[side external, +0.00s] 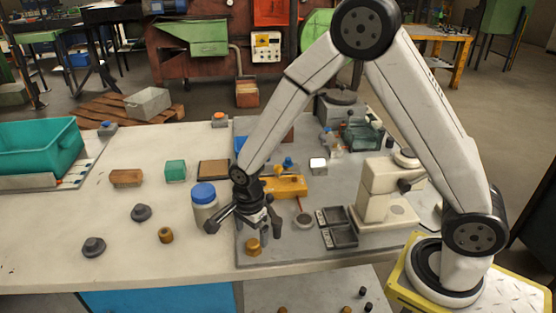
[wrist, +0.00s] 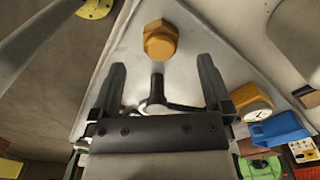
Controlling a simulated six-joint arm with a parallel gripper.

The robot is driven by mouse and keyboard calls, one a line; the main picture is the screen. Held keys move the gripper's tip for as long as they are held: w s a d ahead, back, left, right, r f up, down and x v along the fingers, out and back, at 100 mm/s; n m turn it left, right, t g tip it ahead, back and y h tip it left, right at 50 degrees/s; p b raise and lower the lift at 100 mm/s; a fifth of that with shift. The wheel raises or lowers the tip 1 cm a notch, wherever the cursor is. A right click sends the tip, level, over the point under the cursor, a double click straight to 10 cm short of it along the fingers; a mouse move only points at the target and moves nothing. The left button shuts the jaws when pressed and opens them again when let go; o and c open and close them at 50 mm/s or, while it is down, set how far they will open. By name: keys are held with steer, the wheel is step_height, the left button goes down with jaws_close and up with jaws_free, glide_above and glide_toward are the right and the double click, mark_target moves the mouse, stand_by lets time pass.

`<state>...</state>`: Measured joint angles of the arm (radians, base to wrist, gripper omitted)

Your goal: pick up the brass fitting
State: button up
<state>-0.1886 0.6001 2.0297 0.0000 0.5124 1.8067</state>
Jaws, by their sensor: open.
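A brass fitting (side external: 253,247) stands on the front left part of the grey mat (side external: 300,256) in the side view. In the wrist view, a hex-headed brass fitting (wrist: 160,40) lies just beyond my fingertips, centred between them. My gripper (side external: 256,224) points down above and just behind the fitting and appears apart from it. A second, similar brass-coloured piece (side external: 165,235) stands on the bench to the left.
A blue-lidded jar (side external: 204,206) stands close to my gripper's left. A yellow tool (side external: 285,187) lies behind it. Black trays (side external: 338,227) and a cream machine (side external: 385,195) are to the right. Dark knobs (side external: 141,212) and a teal bin (side external: 38,148) are left. The front bench is mostly clear.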

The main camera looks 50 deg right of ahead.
mark_target(253, 242)
steer(key=shift+d+f, duration=0.1)
steer(key=shift+f, duration=2.25)
jaws_close()
